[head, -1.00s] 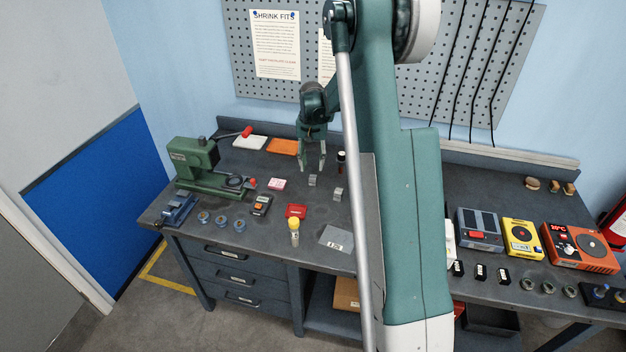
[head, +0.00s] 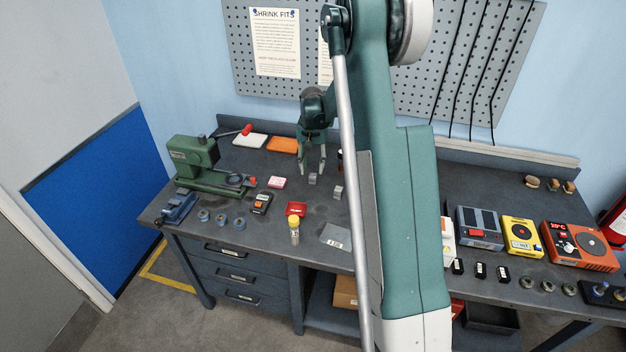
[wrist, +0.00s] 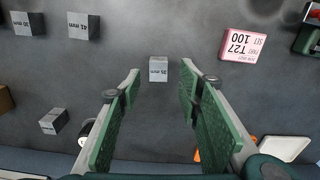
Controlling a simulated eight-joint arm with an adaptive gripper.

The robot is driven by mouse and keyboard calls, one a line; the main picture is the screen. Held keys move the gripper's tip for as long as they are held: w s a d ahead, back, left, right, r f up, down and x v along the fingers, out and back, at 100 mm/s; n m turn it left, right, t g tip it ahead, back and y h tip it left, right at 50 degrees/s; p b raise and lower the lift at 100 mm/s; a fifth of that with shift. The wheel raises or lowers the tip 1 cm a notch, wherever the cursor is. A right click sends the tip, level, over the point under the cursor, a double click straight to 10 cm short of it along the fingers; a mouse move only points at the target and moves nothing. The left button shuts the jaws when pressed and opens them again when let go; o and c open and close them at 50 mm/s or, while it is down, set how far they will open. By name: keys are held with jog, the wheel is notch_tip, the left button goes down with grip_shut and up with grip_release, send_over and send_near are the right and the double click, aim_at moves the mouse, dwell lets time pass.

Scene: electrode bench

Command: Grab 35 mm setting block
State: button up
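A small grey setting block (wrist: 158,68) lies between and just beyond the fingertips of my gripper (wrist: 159,80) in the wrist view. Its printed millimetre label is small; it looks like 35 mm but I cannot read it surely. In the head view that block (head: 312,180) sits on the bench just below my gripper (head: 312,172). My gripper is open and empty, fingers pointing down. Other grey blocks show in the wrist view: one marked 42 mm (wrist: 83,27), one at the top left (wrist: 28,23), and one turned at an angle (wrist: 53,122).
A second grey block (head: 338,192) stands right of the gripper in the head view. A green press (head: 195,165) stands at the bench's left. My arm hides part of the bench.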

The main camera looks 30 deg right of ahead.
aim_at(313, 175)
jog(key=shift+f, duration=0.1)
jog(key=shift+s+d+f, duration=0.1)
jog(key=shift+f, duration=2.4)
jog(key=c, duration=1.1)
